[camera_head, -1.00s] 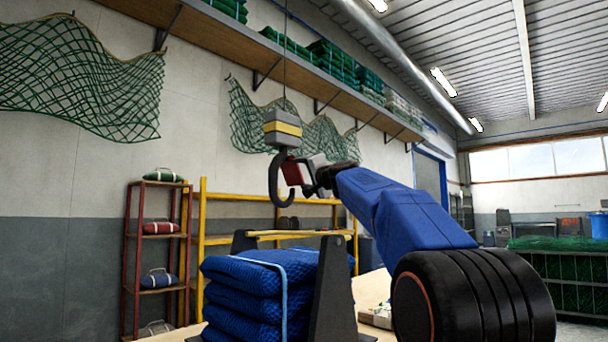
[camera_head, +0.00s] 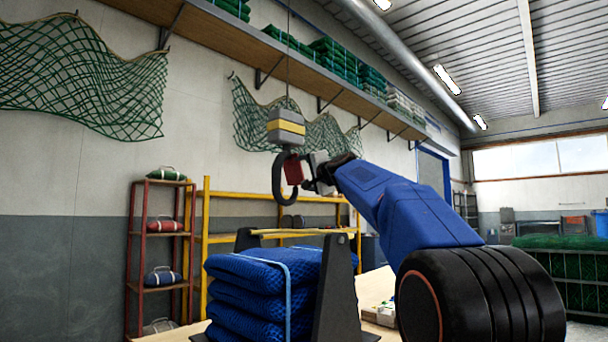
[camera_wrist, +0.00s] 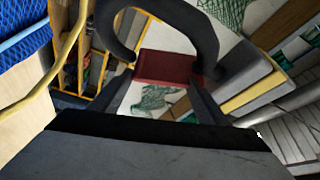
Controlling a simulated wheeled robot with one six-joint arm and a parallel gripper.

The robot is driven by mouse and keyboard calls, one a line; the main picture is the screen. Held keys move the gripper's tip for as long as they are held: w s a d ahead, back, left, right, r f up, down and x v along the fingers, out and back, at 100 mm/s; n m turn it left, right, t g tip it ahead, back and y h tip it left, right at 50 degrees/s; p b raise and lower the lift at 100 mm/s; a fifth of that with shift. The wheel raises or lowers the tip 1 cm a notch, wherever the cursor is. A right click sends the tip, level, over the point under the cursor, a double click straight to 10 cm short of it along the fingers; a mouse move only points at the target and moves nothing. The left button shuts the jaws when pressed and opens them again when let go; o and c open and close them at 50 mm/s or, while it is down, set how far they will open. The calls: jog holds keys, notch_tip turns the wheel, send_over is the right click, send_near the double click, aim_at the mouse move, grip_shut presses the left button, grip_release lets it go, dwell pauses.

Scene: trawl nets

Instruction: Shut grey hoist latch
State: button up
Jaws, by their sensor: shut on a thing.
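The grey hoist block (camera_head: 286,128) with a yellow band hangs on a cable, its dark grey hook (camera_head: 279,184) below. A red latch (camera_head: 294,169) is on the right, at the hook's mouth. In the wrist view the red latch (camera_wrist: 168,68) spans the gap between the two ends of the hook (camera_wrist: 207,45); whether it touches the tip cannot be told. My gripper (camera_head: 311,174) is at the latch from the right. Its fingers (camera_wrist: 163,82) are shut on the latch, one on each side; the exact contact is partly hidden.
Folded blue nets (camera_head: 262,285) lie below the hook beside a dark upright stand (camera_head: 337,292). A yellow rack (camera_head: 232,193) and a red shelf (camera_head: 132,250) stand by the wall. Green netting hangs behind the hoist. Air around the hook is free.

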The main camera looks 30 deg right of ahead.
jog(key=o, duration=1.5)
jog(key=s, duration=0.5)
jog(key=s+f, duration=0.1)
jog(key=s, duration=0.5)
jog(key=s+f, duration=0.1)
jog(key=s, duration=0.5)
jog(key=shift+s+a+f, duration=0.15)
jog(key=shift+a, duration=0.05)
